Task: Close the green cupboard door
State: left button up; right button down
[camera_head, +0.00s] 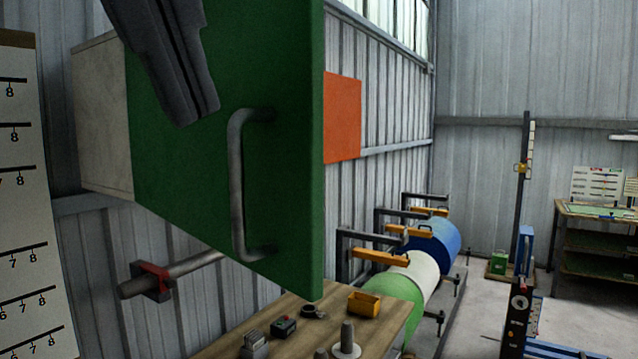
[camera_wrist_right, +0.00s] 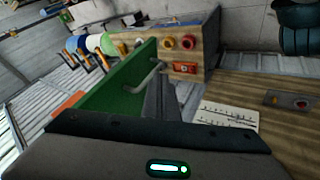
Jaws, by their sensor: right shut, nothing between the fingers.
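The green cupboard door (camera_head: 285,130) fills the upper middle of the head view. It slants out toward me, its free edge nearest, so it stands open. Its grey bar handle (camera_head: 237,185) is near that edge. The pale cupboard side (camera_head: 102,120) shows at the left; the inside is hidden. My right gripper (camera_head: 195,115) is shut and empty, in front of the door's handle side, left of and above the handle. In the right wrist view the door (camera_wrist_right: 118,85) and handle (camera_wrist_right: 145,78) lie left of the shut fingers (camera_wrist_right: 162,85); contact cannot be told. My left gripper is not in view.
A wooden bench (camera_head: 285,345) with a yellow bin (camera_head: 364,303) and small parts stands below the door. A pipe (camera_head: 180,270) juts from the wall. An orange panel (camera_head: 342,118) is behind the door.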

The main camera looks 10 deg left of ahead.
aim_at(275, 188)
jog(key=w+f+p, duration=0.1)
jog(key=w+f, duration=0.1)
jog(key=w, duration=0.1)
jog(key=w+d+f+p, duration=0.1)
jog(key=w+f+p, duration=0.1)
jog(key=w+f, duration=0.1)
jog(key=w+f+p, duration=0.1)
jog(key=w+f, duration=0.1)
jog(key=w, duration=0.1)
jog(key=shift+w+d+f, duration=0.2)
jog(key=shift+d+f, duration=0.05)
jog(key=shift+f, duration=0.15)
jog(key=shift+w, duration=0.1)
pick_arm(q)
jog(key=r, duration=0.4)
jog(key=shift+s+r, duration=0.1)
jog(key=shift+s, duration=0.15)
pick_arm(e)
jog(key=shift+f, duration=0.1)
jog(key=shift+a, duration=0.1)
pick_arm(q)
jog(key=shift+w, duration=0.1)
